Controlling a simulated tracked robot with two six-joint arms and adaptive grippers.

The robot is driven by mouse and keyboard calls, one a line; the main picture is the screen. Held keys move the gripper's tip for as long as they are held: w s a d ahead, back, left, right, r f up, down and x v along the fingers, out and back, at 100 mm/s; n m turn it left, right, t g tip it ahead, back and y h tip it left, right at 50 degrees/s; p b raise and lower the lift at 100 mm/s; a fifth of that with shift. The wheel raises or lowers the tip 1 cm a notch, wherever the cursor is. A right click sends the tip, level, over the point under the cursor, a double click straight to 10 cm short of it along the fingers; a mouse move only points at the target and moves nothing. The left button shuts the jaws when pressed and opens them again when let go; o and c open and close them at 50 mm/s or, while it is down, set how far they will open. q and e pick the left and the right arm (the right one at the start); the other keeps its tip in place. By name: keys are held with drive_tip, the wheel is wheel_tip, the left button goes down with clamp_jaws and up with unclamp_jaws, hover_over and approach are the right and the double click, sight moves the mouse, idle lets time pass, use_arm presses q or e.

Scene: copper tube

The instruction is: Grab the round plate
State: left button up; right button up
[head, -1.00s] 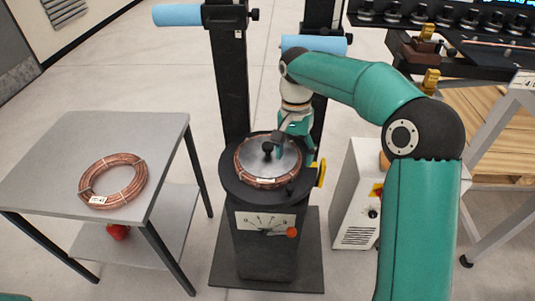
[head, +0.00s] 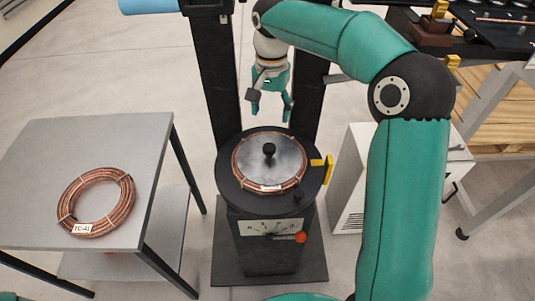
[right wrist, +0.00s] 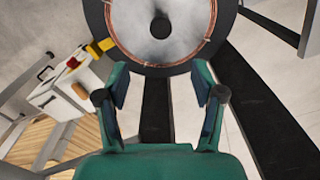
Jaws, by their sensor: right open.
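The round plate (head: 285,158) is a grey metal disc with a black knob (head: 269,150) at its middle. It lies on the black round stand, inside a ring of copper tube (head: 241,172). The plate also shows at the top of the right wrist view (right wrist: 188,38). My right gripper (head: 271,112) is open and empty, above and behind the plate, apart from it. In the right wrist view its two fingers (right wrist: 160,88) are spread, with the knob (right wrist: 160,27) beyond them. My left gripper is not in view.
A grey table (head: 95,135) at the left bears a second copper coil (head: 66,205) with a tag. The stand (head: 232,200) has a yellow clamp (head: 329,170) at its right and a red-tipped lever (head: 300,237). Two black posts rise behind it. A white cabinet (head: 347,190) stands to the right.

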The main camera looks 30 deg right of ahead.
hover_over(269, 147)
drive_tip(key=f, duration=0.8)
drive_tip(key=shift+w+d+f, duration=0.1)
drive_tip(key=shift+d+f, duration=0.05)
drive_tip(key=shift+d, duration=0.2)
drive_tip(key=shift+a+f+p, duration=0.15)
drive_tip(key=shift+f, duration=1.35)
drive_tip(key=shift+a+f+p, duration=0.1)
drive_tip(key=shift+f+p, duration=0.05)
drive_tip(key=shift+f, duration=1.35)
drive_tip(key=shift+r, duration=0.1)
clamp_jaws()
